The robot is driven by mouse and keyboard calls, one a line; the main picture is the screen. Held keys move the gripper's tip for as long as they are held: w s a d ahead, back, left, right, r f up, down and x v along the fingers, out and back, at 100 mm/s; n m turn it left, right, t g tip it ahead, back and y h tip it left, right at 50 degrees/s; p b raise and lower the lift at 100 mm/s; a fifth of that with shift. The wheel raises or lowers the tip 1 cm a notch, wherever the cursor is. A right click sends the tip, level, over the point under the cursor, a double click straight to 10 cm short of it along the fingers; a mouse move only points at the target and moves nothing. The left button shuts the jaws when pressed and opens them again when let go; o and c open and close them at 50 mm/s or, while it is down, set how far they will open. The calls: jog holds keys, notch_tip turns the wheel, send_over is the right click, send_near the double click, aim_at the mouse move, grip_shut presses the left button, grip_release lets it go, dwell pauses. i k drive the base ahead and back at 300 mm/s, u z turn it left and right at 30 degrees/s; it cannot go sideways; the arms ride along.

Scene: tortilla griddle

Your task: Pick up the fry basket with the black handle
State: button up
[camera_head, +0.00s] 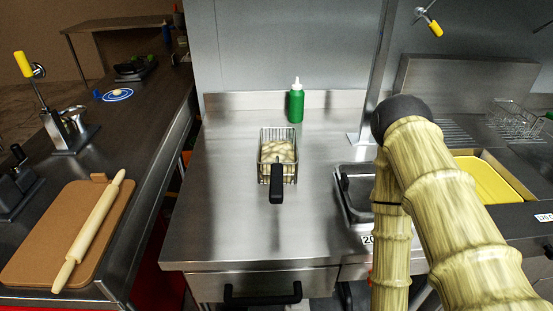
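The fry basket (264,160) is a wire basket with pale fries in it. It stands upright on the steel counter, left of my arm. Its black handle (276,184) points toward the front edge of the counter. Nothing is touching the basket. My arm, with a patterned yellow-brown covering, rises at the right of the picture. My gripper does not show, so I cannot see its fingers or whether it holds anything.
A green bottle (296,103) stands behind the basket. The steel counter (225,215) is clear around the basket. A sunken fryer well (349,198) lies to the right. A rolling pin (92,232) lies on a brown board (45,240) on the left counter.

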aim_at(278, 166)
jog(key=u, duration=0.65)
jog(key=k, duration=0.85)
